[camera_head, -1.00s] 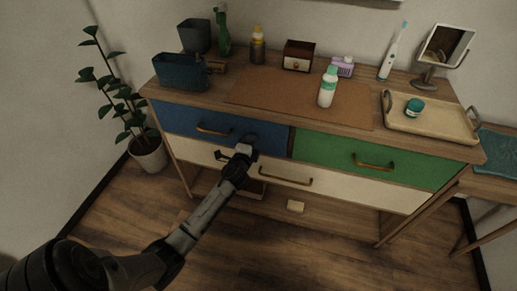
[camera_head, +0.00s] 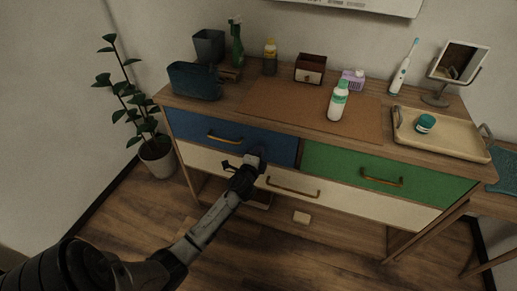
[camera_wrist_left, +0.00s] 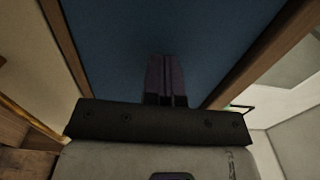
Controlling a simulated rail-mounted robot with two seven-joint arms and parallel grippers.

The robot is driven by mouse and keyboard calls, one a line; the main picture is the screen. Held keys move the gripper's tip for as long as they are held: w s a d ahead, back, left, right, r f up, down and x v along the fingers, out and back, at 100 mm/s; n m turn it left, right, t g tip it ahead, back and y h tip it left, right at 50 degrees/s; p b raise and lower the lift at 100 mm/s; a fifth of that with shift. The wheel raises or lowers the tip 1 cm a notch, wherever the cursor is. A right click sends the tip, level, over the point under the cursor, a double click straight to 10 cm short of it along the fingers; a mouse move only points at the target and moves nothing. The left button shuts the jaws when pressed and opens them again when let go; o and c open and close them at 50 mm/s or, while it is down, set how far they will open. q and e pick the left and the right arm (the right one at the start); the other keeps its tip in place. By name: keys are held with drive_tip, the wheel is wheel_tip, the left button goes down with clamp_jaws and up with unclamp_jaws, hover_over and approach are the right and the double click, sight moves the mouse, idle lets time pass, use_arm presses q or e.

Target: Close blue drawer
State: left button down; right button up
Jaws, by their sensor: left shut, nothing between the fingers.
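The blue drawer (camera_head: 262,145) is at the upper left of the wooden cabinet, with a brass handle (camera_head: 225,138). Its front looks about flush with the cabinet frame; a small gap would be hard to see. My left gripper (camera_head: 257,161) is shut and empty, at the lower right part of the blue front, right of the handle. In the left wrist view its fingers (camera_wrist_left: 166,80) point at the blue panel (camera_wrist_left: 115,45) and seem to be at or very near it; contact is not certain. My right gripper is not in view.
The green drawer (camera_head: 350,160) is on the right and the long cream drawer (camera_head: 340,198) below; both look closed. The top holds a white-green bottle (camera_head: 337,103), a tray (camera_head: 450,140), a blue basket (camera_head: 195,82) and a mirror (camera_head: 458,62). A plant (camera_head: 130,95) stands left.

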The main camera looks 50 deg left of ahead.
use_arm(q)
drive_tip(key=p+v, duration=0.1)
drive_tip(key=v, duration=1.1)
drive_tip(key=shift+s+d+p, duration=0.2)
drive_tip(key=shift+d+p, duration=0.05)
drive_tip(key=shift+p, duration=0.1)
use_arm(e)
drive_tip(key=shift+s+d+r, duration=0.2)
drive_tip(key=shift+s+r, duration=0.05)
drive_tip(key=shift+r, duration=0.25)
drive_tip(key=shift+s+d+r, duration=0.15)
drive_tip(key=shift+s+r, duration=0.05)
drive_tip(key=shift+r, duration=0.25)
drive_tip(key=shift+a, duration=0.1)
